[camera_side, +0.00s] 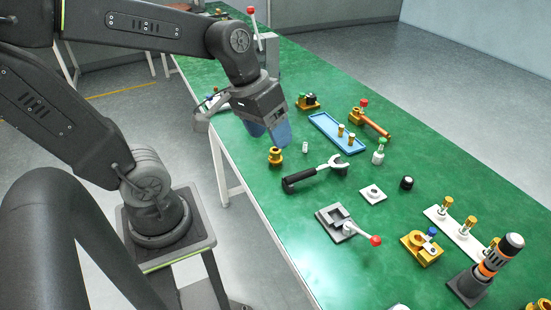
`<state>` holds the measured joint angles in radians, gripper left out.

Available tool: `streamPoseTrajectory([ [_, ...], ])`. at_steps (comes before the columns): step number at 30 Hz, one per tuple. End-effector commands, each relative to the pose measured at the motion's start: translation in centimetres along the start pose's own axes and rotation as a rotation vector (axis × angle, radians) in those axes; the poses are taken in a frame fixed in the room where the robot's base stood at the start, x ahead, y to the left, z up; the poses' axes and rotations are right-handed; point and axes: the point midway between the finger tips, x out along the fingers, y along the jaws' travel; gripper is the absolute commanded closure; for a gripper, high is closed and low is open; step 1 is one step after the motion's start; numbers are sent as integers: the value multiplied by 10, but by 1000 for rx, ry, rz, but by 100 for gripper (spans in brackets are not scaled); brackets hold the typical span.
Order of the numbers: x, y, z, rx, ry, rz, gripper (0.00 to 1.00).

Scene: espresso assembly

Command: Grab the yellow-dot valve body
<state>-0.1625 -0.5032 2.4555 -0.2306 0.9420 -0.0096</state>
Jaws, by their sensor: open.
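My gripper (269,140) has blue fingers and is open, with nothing visible between them. It is over the left edge of the green table, just above and behind a small brass fitting (275,157). Its fingertips look close to the fitting, but I cannot tell the height gap. No yellow dot can be made out on any part at this size, so I cannot tell which one is the yellow-dot valve body. Several brass-topped parts (445,203) stand in a white rack (457,232) at the right. Two brass pieces (340,130) stand on a blue tray (322,121).
A black-handled wrench (315,174) lies in front of the brass fitting, with a small white piece (305,148) beside it. A grey fixture with a red-knobbed lever (375,240) is nearer. A tall black-and-orange tool (500,255) stands front right.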

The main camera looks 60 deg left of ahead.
Motion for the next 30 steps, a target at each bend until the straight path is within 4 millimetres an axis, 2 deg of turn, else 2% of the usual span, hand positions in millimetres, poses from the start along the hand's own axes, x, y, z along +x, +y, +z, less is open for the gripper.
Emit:
streamPoseTrajectory([
  [1,12,-6,-10,-115,-72,33,35],
  [5,37,-21,-36,-397,-210,140,35],
  [11,78,-63,-79,-855,-369,331,35],
  [14,100,-94,-97,-1092,-424,438,35],
  [18,133,-149,-114,-1429,-472,598,35],
  [24,181,-234,-114,-1870,-479,824,35],
  [27,199,-266,-107,-2025,-464,906,35],
  [30,210,-285,-100,-2121,-451,960,35],
])
